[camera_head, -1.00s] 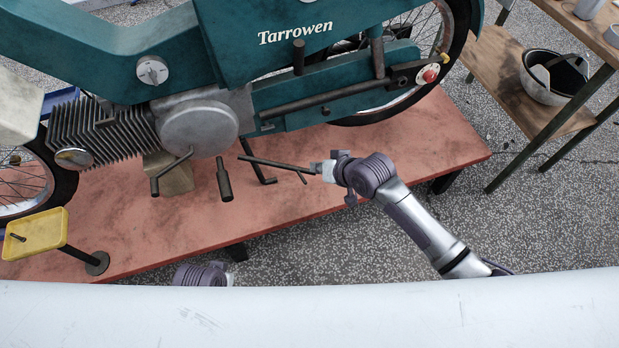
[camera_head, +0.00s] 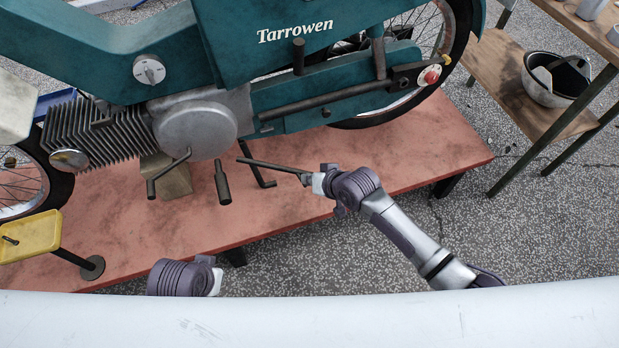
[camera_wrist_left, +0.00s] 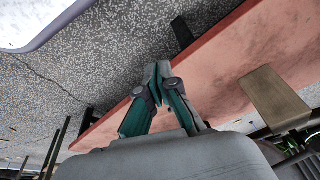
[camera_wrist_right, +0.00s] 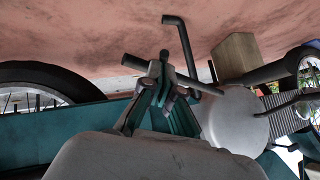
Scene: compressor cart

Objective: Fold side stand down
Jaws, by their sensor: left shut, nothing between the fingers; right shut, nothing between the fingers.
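A long dark rod (camera_head: 270,165), apparently the side stand, runs nearly level low along the near side of the motorcycle, its free end towards the rear wheel. My right gripper (camera_head: 306,179) is shut and empty at that free end. In the right wrist view the rod (camera_wrist_right: 134,63) passes by the closed fingertips (camera_wrist_right: 160,64); whether they touch is unclear. A bent dark bar (camera_head: 259,172) crosses close to the rod. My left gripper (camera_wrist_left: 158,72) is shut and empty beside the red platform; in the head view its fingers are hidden.
The motorcycle (camera_head: 290,75) stands on a red platform (camera_head: 420,150). A thick peg (camera_head: 223,183) and a bent lever (camera_head: 168,174) stick out near the engine. A yellow tray (camera_head: 30,236) is at left, and a shelf with a helmet-like bowl (camera_head: 548,92) at right. Floor in front is clear.

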